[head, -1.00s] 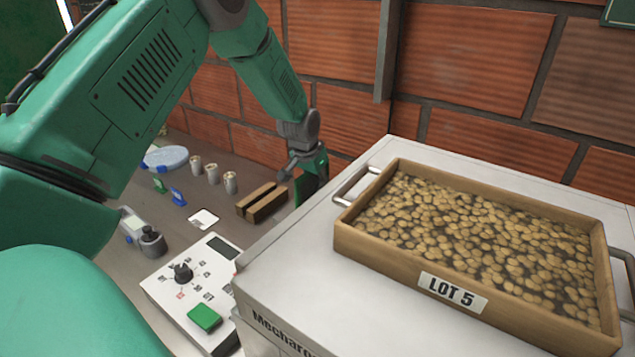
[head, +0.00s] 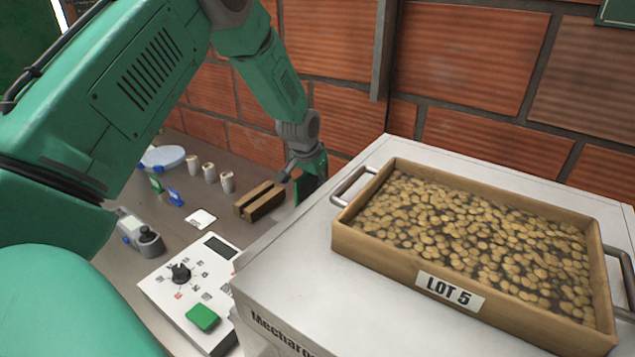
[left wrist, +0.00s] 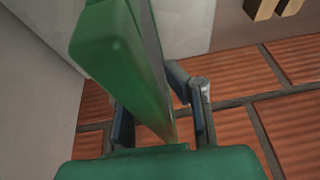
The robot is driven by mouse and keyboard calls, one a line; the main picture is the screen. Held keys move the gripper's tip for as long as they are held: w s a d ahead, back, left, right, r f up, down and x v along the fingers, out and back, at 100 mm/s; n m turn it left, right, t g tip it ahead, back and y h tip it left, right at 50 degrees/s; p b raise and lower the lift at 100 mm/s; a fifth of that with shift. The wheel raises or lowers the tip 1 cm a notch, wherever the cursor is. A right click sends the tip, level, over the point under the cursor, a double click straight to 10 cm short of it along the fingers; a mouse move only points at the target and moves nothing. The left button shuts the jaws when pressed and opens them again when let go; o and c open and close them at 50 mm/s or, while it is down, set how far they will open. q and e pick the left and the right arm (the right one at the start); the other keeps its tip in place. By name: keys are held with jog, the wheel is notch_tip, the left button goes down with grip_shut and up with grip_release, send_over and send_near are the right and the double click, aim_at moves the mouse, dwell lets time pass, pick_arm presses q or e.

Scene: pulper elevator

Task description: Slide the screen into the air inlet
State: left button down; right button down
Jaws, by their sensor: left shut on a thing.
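My left gripper (head: 306,172) is behind the left part of the white machine (head: 270,250), near the brick wall. In the left wrist view, my left gripper (left wrist: 160,118) is shut on a green-framed piece with a grey edge, which looks like the screen (left wrist: 105,40). The screen stands tilted between the fingers and reaches toward a pale surface. In the head view, a dark part at the gripper is mostly hidden by the machine's edge. I cannot make out the air inlet in either view. My right gripper is not in view.
A wooden tray labelled LOT 5 (head: 365,258), full of beans, sits on the machine. A control panel (head: 190,285) with a green button is at its left. A brick wall (head: 470,60) closes the back.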

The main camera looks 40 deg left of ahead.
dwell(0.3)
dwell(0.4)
pick_arm(q)
jog(key=shift+d+p, duration=0.15)
jog(key=shift+p, duration=0.25)
jog(key=shift+f+b, duration=1.7)
jog(key=shift+f, duration=1.35)
jog(key=c, duration=1.6)
grip_release()
jog(key=shift+o, duration=0.2)
